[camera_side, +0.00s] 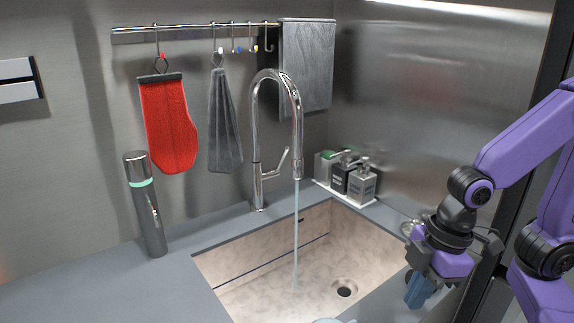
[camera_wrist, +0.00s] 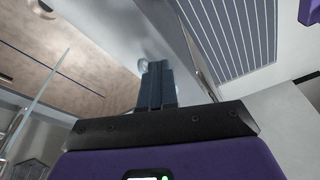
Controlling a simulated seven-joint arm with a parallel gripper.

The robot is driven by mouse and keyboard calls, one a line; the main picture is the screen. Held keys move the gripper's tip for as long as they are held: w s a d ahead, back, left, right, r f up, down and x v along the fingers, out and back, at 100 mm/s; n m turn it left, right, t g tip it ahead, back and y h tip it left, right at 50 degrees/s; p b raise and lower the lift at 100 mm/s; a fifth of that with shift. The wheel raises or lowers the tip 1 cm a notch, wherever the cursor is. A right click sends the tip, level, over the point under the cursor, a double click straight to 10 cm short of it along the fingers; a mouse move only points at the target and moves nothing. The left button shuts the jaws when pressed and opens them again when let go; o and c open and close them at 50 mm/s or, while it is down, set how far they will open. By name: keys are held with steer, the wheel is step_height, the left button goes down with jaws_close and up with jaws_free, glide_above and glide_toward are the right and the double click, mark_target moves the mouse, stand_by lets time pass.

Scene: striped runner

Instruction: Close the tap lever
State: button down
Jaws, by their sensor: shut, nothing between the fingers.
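The chrome tap (camera_side: 258,130) stands at the back of the sink, and water runs from its spout into the basin. Its lever (camera_side: 282,162) sticks up and out to the right of the tap's base. My gripper (camera_side: 417,295) is at the right, by the sink's right edge, pointing down and well apart from the lever. In the wrist view its blue fingers (camera_wrist: 157,85) are together with nothing between them. The water stream (camera_wrist: 38,95) shows at the left of the wrist view; the lever cannot be made out there.
The sink basin (camera_side: 215,268) is sunk in a grey counter (camera_side: 110,290). Soap dispensers (camera_side: 361,184) stand behind it, right of the tap. A dark bottle (camera_side: 148,210) stands at left. A red mitt (camera_side: 168,125) and cloths hang from a rail (camera_side: 190,27) above.

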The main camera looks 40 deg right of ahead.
mark_target(285, 155)
steer(key=w+a+f+t+y, duration=0.1)
steer(key=w+a+t+y, duration=0.1)
steer(key=w+a, duration=0.4)
steer(key=w+a+f+t+y, duration=0.15)
steer(key=w+a, duration=0.25)
steer(key=w, duration=0.4)
steer(key=w+d+t, duration=0.2)
steer(key=w+t, duration=0.7)
steer(key=w, duration=1.2)
steer(key=w+d+f+n+t+h, duration=0.1)
steer(key=w+d+f+t+h, duration=0.1)
steer(key=d+t+h, duration=0.55)
steer(key=w+d+f+t+h, duration=0.2)
steer(key=w+d+t+h, duration=0.15)
steer(key=d, duration=0.65)
steer(key=x, duration=1.3)
steer(key=shift+w+g, duration=0.25)
steer(key=shift+g, duration=0.2)
steer(key=shift+r, duration=0.1)
